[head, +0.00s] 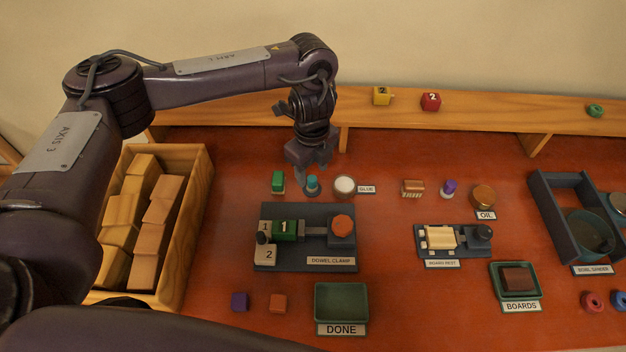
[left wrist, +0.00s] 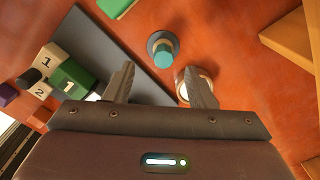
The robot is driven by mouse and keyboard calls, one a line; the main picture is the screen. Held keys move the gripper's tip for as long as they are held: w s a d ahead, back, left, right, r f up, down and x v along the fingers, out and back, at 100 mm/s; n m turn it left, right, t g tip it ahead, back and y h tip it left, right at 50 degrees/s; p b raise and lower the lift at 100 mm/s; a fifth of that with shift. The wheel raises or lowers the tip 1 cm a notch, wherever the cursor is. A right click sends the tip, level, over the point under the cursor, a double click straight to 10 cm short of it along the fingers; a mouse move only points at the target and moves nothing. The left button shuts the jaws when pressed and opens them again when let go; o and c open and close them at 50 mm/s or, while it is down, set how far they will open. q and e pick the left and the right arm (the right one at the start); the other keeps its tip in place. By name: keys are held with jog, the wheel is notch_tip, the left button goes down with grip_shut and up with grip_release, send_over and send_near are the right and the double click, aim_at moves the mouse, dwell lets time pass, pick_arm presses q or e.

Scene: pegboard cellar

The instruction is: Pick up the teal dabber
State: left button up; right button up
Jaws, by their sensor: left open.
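The teal dabber (head: 312,184) stands upright on a dark round base on the red-brown bench, between a green block and the white-topped glue pot (head: 345,186). In the left wrist view the dabber (left wrist: 163,50) is ahead of the fingertips, roughly midway between them, and nothing is held. My left gripper (head: 314,172) is above and just behind the dabber, pointing down. Its two fingers show apart in the left wrist view (left wrist: 158,80). The glue pot (left wrist: 186,88) shows partly behind the right finger there. My right gripper is not in view.
The dowel clamp (head: 280,256) lies just in front of the dabber, with a green block (head: 278,181) to its left. A wooden crate of blocks (head: 199,185) stands at the left. The green DONE tray (head: 341,290) is at the front. A raised wooden shelf (head: 460,116) runs behind.

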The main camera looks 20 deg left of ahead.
aim_at(312, 178)
pick_arm(q)
jog(key=f, duration=0.4)
jog(key=shift+w+f, duration=0.1)
jog(key=shift+w, duration=0.15)
jog(key=shift+w+a+f, duration=0.1)
jog(key=shift+f, duration=0.2)
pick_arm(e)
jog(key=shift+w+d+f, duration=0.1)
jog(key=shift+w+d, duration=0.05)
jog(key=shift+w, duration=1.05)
pick_arm(q)
jog(key=c, duration=1.1)
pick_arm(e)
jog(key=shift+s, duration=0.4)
